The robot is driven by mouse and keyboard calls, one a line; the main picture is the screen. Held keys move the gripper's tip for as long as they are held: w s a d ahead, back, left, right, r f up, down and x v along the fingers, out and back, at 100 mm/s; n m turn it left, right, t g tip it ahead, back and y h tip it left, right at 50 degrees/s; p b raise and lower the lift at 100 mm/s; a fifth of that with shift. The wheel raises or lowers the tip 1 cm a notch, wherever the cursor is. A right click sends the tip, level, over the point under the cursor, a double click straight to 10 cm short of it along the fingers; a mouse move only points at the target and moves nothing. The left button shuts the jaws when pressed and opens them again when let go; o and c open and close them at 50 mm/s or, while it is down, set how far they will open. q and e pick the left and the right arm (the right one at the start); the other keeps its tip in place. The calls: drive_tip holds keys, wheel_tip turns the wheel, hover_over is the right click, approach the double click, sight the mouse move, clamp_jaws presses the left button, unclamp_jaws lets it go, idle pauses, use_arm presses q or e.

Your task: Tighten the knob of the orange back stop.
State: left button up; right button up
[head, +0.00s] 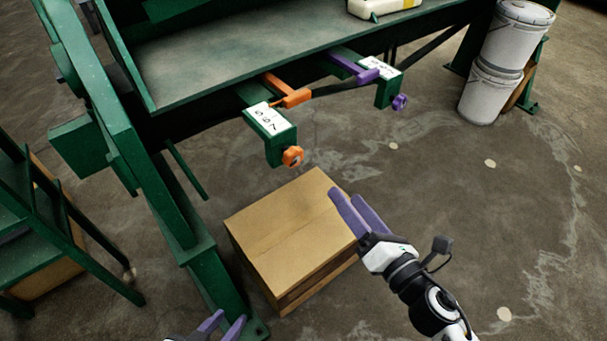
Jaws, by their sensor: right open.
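The orange back stop (294,98) sits at the front edge of the green machine bed.
A purple back stop (354,67) with a purple knob (400,102) is to the right. A cardboard box (285,225) stands on the floor below the orange knob. A green machine leg (165,200) is at left.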

sight(296, 160)
drive_tip(key=w+a+n+y, duration=0.1)
drive_tip(key=w+a+n, duration=0.1)
drive_tip(key=a+n, duration=0.1)
drive_tip(key=w+a+r+n+y, duration=0.1)
drive_tip(key=w+a+n, duration=0.2)
drive_tip(key=n, duration=0.1)
drive_tip(key=w+a+n+g+y, duration=0.1)
drive_tip(key=w+a+n, duration=0.2)
drive_tip(key=n, duration=0.1)
drive_tip(key=shift+w+r, duration=0.15)
drive_tip(key=shift+r, duration=0.1)
drive_tip(key=shift+w+a, duration=0.4)
drive_tip(key=shift+w, duration=0.15)
use_arm(q)
drive_tip(key=shift+w+d, duration=0.2)
drive_tip(key=shift+w, duration=0.15)
use_arm(e)
drive_tip(key=shift+c, duration=0.5)
drive_tip(key=c, duration=0.9)
drive_tip(key=shift+c, duration=0.2)
